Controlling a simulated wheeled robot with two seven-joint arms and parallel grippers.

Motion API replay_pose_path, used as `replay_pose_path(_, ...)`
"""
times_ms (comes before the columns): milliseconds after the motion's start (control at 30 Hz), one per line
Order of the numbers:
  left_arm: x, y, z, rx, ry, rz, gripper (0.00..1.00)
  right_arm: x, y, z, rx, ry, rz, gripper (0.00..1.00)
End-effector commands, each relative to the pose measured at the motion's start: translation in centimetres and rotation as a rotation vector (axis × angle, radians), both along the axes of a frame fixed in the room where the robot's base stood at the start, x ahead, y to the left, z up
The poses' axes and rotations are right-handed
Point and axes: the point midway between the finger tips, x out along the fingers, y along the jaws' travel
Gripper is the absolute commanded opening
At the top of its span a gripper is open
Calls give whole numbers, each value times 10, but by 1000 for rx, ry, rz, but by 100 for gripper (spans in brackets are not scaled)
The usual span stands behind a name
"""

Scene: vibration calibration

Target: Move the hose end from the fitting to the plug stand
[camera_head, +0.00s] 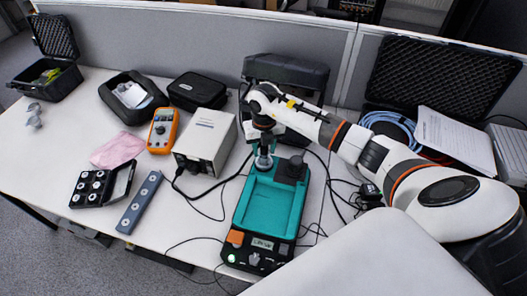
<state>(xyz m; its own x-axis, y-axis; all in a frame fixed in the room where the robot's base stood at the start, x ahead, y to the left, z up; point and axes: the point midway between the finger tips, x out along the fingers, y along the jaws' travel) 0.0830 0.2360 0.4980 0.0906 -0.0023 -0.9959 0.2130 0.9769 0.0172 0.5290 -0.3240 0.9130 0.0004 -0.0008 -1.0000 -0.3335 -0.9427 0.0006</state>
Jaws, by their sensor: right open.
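A teal and black device (268,208) stands at the middle front of the table, with a small lit display, an orange block and a green light at its near end. I cannot make out whether the round part is the fitting or whether a hose end is between the fingers. No plug stand is clearly recognisable. My left gripper is not in view.
A grey bar with round spots (140,203), a black case of round pieces (102,187), an orange multimeter (162,130) and a beige box (206,141) stand left. Black cables cross around the teal device. An open case (440,75) stands back right.

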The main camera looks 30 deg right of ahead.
Motion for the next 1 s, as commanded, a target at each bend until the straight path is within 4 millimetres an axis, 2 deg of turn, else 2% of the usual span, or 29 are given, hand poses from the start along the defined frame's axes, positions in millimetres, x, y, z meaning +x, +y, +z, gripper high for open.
replay_pose_path(100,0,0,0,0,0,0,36,0,0,0,1,0,0,40)
replay_pose_path(300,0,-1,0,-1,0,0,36,0,0,0,1,1,0,7)
replay_pose_path(367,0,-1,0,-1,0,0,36,0,0,0,1,1,0,0)
replay_pose_path(1000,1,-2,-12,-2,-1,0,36,0,0,-1,0,1,194,0)
